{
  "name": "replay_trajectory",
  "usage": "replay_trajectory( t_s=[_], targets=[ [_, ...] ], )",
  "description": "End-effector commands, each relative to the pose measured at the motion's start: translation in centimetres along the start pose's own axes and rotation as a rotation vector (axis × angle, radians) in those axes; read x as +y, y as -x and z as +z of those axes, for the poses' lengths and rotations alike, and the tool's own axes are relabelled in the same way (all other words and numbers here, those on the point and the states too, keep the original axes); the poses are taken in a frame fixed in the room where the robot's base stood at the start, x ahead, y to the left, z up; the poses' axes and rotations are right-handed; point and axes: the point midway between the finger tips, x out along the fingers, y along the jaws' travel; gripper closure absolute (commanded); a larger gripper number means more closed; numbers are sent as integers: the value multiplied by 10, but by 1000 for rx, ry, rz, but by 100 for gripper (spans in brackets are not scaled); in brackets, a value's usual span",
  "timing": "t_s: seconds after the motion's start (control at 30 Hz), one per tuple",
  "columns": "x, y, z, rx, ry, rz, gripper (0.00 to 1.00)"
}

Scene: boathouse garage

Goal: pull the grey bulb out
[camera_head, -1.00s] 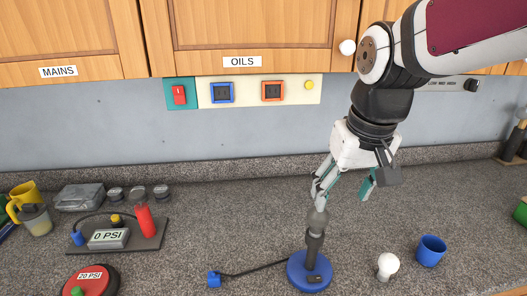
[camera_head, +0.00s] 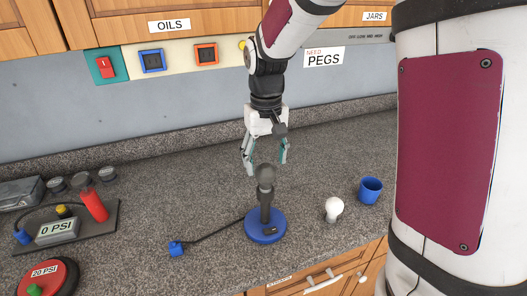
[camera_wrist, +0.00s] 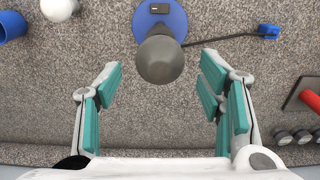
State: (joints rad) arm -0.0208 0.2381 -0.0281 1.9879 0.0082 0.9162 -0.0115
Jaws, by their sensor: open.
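The grey bulb (camera_head: 265,174) sits upright on top of a dark stem on a round blue lamp base (camera_head: 253,229) on the counter. In the wrist view the grey bulb (camera_wrist: 160,60) shows from above, near the top middle, and partly covers the blue base (camera_wrist: 172,13). My gripper (camera_head: 266,163) is open and empty just above and behind the bulb. In the wrist view its teal-padded fingers (camera_wrist: 163,85) stand wide apart, one on each side, with the bulb ahead of the gap and touching neither. A white bulb (camera_head: 334,209) stands on the counter to the right.
A blue cup (camera_head: 370,190) stands right of the white bulb. A cable runs left from the lamp base to a blue plug (camera_head: 176,248). A pressure gauge board (camera_head: 62,232) and a red 20 PSI device (camera_head: 46,278) are at left. Counter behind the lamp is clear.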

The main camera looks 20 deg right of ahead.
Motion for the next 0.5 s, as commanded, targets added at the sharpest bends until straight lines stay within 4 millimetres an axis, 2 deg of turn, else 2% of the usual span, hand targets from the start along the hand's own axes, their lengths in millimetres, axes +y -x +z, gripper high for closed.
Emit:
replay_trajectory(
  t_s=[0.5],
  targets=[
    [0,-48,0,-1,0,0,38]
  ],
)
